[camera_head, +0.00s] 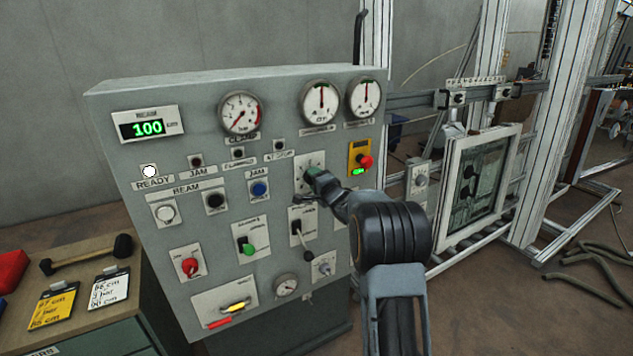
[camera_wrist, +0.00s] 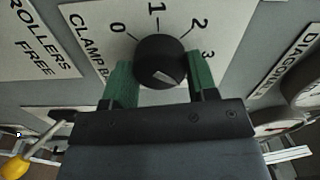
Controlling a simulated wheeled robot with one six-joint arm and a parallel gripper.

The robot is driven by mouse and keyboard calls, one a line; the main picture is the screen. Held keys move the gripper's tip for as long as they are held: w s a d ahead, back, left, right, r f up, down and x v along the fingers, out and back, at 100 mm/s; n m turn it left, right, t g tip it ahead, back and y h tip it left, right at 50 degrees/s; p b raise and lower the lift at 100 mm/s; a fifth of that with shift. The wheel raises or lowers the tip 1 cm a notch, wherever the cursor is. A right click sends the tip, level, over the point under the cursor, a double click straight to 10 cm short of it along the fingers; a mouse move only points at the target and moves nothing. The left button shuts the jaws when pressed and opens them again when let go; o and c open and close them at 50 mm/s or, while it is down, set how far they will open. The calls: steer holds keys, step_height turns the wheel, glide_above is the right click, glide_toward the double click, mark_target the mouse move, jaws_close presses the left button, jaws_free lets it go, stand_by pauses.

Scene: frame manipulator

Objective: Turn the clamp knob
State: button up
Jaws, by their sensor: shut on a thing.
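The clamp knob (camera_wrist: 160,62) is a round black knob on a white plate marked 0, 1, 2, 3 and "CLAMP B", its last letters hidden by my gripper. My gripper (camera_wrist: 160,78) has its two green fingers on either side of the knob and is shut on it. A pale mark on the knob's face lies toward its lower right. In the head view, my gripper (camera_head: 312,178) reaches the plate (camera_head: 309,162) at the panel's right half, and the arm hides most of the knob.
The grey control panel (camera_head: 140,85) carries gauges, a green display reading 100 (camera_head: 147,128), and several knobs and buttons. A red button (camera_head: 366,161) on a yellow plate sits close right of my gripper. A lever switch (camera_head: 297,229) is just below. A bench with a mallet (camera_head: 90,254) stands left.

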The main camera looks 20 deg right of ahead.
steer(key=shift+f+n+b, duration=0.15)
steer(key=shift+n+b, duration=7.5)
steer(key=shift+n, duration=9.55)
steer(key=o, duration=0.9)
steer(key=shift+s, duration=0.15)
